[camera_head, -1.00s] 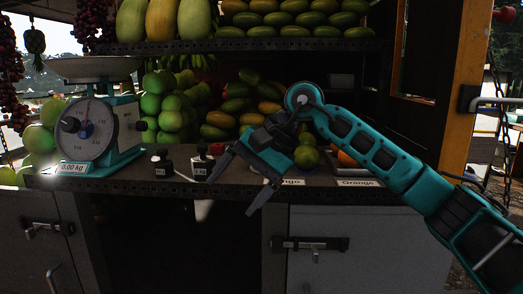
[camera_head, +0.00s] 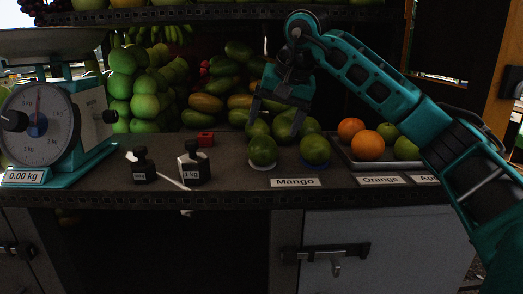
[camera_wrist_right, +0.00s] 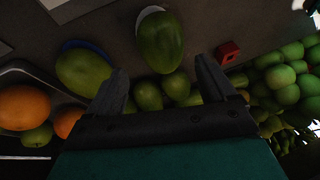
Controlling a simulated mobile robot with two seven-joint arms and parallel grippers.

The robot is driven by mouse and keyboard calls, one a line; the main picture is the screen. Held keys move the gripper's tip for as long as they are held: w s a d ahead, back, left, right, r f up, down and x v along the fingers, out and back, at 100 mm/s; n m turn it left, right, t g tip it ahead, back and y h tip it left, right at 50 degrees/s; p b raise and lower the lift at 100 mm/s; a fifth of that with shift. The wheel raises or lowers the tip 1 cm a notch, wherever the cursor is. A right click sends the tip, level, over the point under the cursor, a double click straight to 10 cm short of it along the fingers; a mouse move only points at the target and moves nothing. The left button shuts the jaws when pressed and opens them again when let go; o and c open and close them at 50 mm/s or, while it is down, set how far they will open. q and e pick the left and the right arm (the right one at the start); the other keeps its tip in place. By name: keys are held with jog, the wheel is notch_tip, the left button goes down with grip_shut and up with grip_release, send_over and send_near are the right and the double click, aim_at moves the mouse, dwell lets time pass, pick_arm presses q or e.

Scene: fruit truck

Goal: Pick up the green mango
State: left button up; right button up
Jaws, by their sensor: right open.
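Two green mangoes stand out at the front of the counter behind the "Mango" label (camera_head: 296,183): a left one (camera_head: 263,150) and a right one (camera_head: 315,149). More green mangoes (camera_head: 288,125) lie just behind them. My right gripper (camera_head: 275,120) is open, points down, and hangs over the mangoes at the back. In the right wrist view one mango (camera_wrist_right: 160,41) lies on a white disc beyond the open fingers, and another (camera_wrist_right: 83,73) lies on a blue disc to its left. Nothing is between the fingers. My left gripper is not in view.
A scale (camera_head: 45,125) reading 0.00 kg stands at the left. Two black weights (camera_head: 194,165) and a small red cube (camera_head: 206,139) sit between it and the mangoes. A tray (camera_head: 388,165) of oranges and apples is at the right. Shelves of fruit rise behind.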

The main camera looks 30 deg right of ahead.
aim_at(266, 139)
jog(key=x, duration=0.7)
jog(key=shift+w+a+f, duration=0.1)
jog(key=shift+f, duration=0.05)
jog(key=shift+c, duration=0.4)
jog(key=c, duration=0.4)
